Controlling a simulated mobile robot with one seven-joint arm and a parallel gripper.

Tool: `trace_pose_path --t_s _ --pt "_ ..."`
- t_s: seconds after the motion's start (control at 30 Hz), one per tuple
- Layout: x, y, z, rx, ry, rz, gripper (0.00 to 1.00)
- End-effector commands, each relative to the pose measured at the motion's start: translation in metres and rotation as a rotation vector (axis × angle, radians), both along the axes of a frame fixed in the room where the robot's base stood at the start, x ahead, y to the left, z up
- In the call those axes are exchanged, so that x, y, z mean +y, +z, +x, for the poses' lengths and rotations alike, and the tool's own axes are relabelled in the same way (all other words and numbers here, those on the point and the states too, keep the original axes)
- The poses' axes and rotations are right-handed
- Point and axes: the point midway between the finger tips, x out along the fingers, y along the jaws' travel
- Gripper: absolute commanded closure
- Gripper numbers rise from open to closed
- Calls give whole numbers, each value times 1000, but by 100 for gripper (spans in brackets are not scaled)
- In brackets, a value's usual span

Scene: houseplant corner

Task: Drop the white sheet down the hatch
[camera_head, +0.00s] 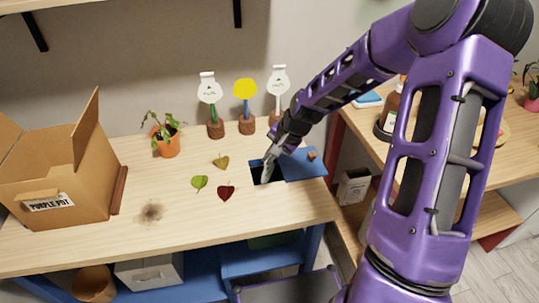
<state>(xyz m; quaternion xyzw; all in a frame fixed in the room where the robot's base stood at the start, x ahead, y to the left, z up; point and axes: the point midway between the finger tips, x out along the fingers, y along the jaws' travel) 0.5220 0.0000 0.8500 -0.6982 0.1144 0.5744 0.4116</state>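The hatch (257,174) is a dark square opening in the wooden tabletop, with a blue panel (310,169) lying on its right. My gripper (267,169) reaches down from the upper right, with its tip over or just inside the opening. A pale grey-white shape shows at its tip; I cannot tell whether it is the fingers or part of the white sheet. No separate white sheet is recognisable on the table. The finger gap is too small to make out.
Three loose leaves, yellowish (221,161), green (199,182) and dark red (226,192), lie left of the hatch. Plant markers (245,90) stand behind, beside an orange potted plant (167,145). A cardboard box (58,175) and dirt patch (151,212) are further left.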

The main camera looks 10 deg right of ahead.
Motion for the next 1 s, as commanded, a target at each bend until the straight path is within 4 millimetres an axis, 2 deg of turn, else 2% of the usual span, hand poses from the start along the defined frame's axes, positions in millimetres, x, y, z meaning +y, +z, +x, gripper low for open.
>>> trace_pose_path --t_s 0.43,0.6,0.67,1.0 --pt "0 -6 0 1 0 1 100" --pt "0 -6 0 1 0 1 68" --pt "0 -5 0 0 0 0 60" --pt "0 -5 0 0 0 0 60"
